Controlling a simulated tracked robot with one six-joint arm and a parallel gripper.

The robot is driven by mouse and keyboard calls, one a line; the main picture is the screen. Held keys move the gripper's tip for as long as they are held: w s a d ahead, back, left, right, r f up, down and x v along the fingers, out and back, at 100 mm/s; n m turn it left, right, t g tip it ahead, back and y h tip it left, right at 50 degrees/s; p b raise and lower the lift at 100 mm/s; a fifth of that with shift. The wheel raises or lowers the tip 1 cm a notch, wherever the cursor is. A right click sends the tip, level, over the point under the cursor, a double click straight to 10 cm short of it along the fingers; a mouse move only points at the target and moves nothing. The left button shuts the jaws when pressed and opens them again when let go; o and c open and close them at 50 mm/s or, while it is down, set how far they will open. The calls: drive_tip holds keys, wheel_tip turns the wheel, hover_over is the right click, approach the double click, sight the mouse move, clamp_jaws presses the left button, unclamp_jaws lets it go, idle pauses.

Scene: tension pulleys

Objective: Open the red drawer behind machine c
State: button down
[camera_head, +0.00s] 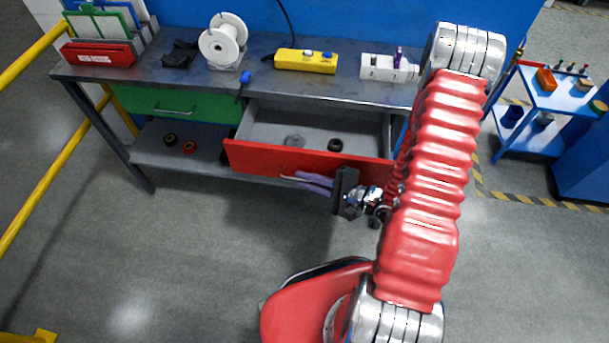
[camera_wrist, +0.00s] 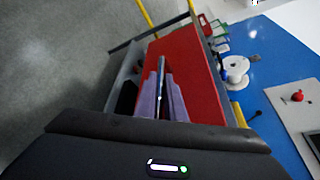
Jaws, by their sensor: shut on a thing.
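The red drawer (camera_head: 300,160) is pulled well out of the workbench, and its grey inside shows. A round grey piece (camera_head: 295,141) and a black ring (camera_head: 335,145) lie in it. My gripper (camera_head: 295,177) is at the drawer's front, with its purple fingers shut on the drawer handle (camera_head: 287,170). In the wrist view the purple fingers (camera_wrist: 163,98) close around the thin metal handle (camera_wrist: 161,75) in front of the red drawer face (camera_wrist: 195,75). My red-sleeved arm hides the bench's right end.
A closed green drawer (camera_head: 165,103) is left of the red one. The bench top (camera_head: 190,83) holds a white spool (camera_head: 223,40), a yellow control box (camera_head: 305,61) and a white device (camera_head: 385,68). A blue cart (camera_head: 545,95) stands at right. Open floor lies in front.

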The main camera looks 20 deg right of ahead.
drive_tip(key=shift+f, duration=0.1)
drive_tip(key=c, duration=1.8)
unclamp_jaws()
drive_tip(key=shift+d, duration=0.1)
drive_tip(key=shift+c, duration=0.2)
drive_tip(key=shift+d, duration=0.1)
drive_tip(key=v, duration=1.3)
drive_tip(key=shift+s+d, duration=0.15)
drive_tip(key=shift+s, duration=0.15)
